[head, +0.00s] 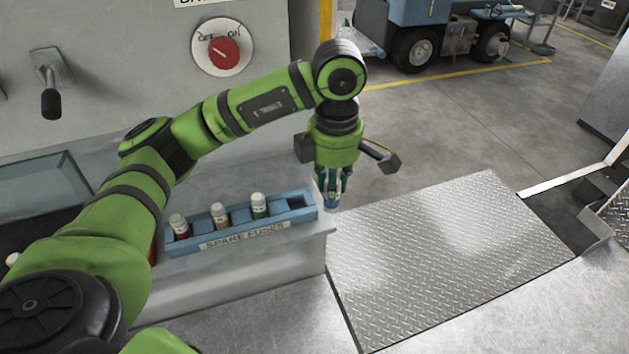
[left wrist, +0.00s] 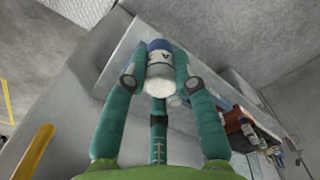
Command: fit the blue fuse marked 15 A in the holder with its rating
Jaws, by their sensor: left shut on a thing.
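My left gripper (head: 334,188) points down just past the right end of the spare fuse rack. It is shut on the blue fuse (head: 331,203), whose lower end shows below the fingers. In the left wrist view the fingers (left wrist: 158,78) clasp the fuse (left wrist: 161,60), which has a blue band, a white label and a pale end. Its rating cannot be fully read. The blue rack (head: 243,236), labelled SPARE FUSES, holds a red fuse (head: 180,227), a tan fuse (head: 220,215) and a green fuse (head: 259,206); its right-end slot is empty. I cannot make out the 15 A holder. My right gripper is out of view.
A grey panel carries a red OFF/ON rotary switch (head: 224,54) and a black-handled lever (head: 51,90). A glassy dark recess (head: 45,188) lies left, partly behind my arm. A metal tread plate (head: 450,255) lies right of the ledge. A blue vehicle (head: 420,14) stands far behind.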

